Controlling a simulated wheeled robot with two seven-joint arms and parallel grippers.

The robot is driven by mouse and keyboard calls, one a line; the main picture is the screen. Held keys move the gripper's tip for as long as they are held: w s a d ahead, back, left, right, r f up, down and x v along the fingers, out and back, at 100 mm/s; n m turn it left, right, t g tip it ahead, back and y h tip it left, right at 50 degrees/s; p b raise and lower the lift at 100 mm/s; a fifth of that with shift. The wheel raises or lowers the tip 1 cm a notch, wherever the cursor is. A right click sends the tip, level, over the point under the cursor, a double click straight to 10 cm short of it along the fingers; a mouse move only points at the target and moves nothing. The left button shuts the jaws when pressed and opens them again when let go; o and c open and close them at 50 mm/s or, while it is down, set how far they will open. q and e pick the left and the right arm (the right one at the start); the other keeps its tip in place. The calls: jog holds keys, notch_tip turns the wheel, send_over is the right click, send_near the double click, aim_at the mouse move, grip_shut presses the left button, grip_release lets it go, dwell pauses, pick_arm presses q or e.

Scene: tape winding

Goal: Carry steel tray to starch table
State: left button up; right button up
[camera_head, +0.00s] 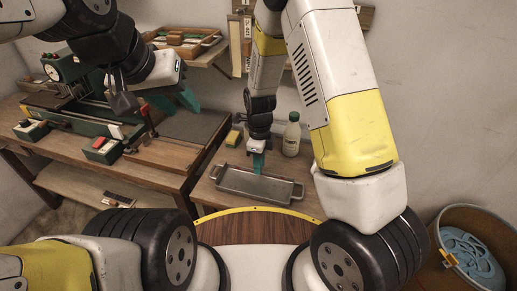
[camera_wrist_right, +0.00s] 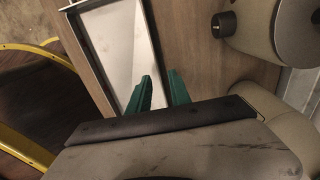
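The steel tray (camera_head: 255,185), shallow and rectangular with an end handle, lies flat on a small wooden table (camera_head: 209,197). My right gripper (camera_head: 258,163) points down at the tray's far long side. In the right wrist view, its two green fingers (camera_wrist_right: 160,80) stand apart. One is over the tray's inside (camera_wrist_right: 120,45) and one outside its wall, with a gap to the wall visible. No label shows which table is the starch table.
The left workbench (camera_head: 165,155) holds a green winding machine (camera_head: 75,100) and small boxes. A bin with blue coils (camera_head: 468,255) stands at right. A wall shelf (camera_head: 190,45) holds a wooden tray.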

jog(key=s+d+r+n+t+y, duration=0.1)
jog(key=d+r+n, duration=0.15)
jog(key=r, duration=0.75)
jog(key=s+d+r+n+y, duration=0.1)
jog(key=r+n, duration=0.2)
jog(key=r, duration=0.7)
jog(key=s+d+r+n+t, duration=0.5)
jog(key=s+d+r+n, duration=0.4)
jog(key=s+r+n, duration=0.4)
jog(key=s+n, duration=0.1)
jog(key=n, duration=0.2)
jog(key=shift+s+r+n, duration=0.25)
jog(key=shift+s+n, duration=0.05)
jog(key=shift+n, duration=0.05)
